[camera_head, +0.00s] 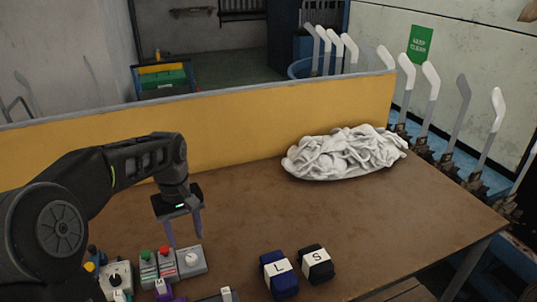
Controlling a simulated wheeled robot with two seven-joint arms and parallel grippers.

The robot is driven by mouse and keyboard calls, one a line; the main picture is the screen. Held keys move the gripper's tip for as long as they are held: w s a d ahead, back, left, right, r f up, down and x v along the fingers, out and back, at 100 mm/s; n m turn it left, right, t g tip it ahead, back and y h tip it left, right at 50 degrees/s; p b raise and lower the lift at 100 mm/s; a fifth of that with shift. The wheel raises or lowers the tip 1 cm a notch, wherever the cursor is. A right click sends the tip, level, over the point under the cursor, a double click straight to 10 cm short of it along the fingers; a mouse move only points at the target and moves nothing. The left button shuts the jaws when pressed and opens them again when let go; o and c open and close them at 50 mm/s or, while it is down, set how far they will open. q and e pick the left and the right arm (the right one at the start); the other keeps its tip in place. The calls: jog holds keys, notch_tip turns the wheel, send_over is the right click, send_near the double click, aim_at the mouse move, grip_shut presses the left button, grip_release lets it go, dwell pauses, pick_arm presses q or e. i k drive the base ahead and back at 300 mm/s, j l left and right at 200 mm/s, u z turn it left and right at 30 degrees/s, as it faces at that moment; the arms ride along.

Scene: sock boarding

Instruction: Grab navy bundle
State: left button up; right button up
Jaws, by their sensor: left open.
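The navy bundle (278,274) lies near the front edge of the table, with a white band marked "L". A black bundle (317,264) with a white band marked "S" sits just to its right. My left gripper (184,240) hangs with its fingers pointing down, to the left of the navy bundle and apart from it. Its two fingers are spread and nothing shows between them. My right gripper is not in view.
A pile of white socks (345,152) lies at the back of the brown table (240,205), against a yellow panel (230,127). Control boxes with buttons (170,263) stand below my left gripper. White sock boards (432,85) line the right side. The table's middle is clear.

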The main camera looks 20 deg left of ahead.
aim_at(280, 277)
jog(key=k, duration=1)
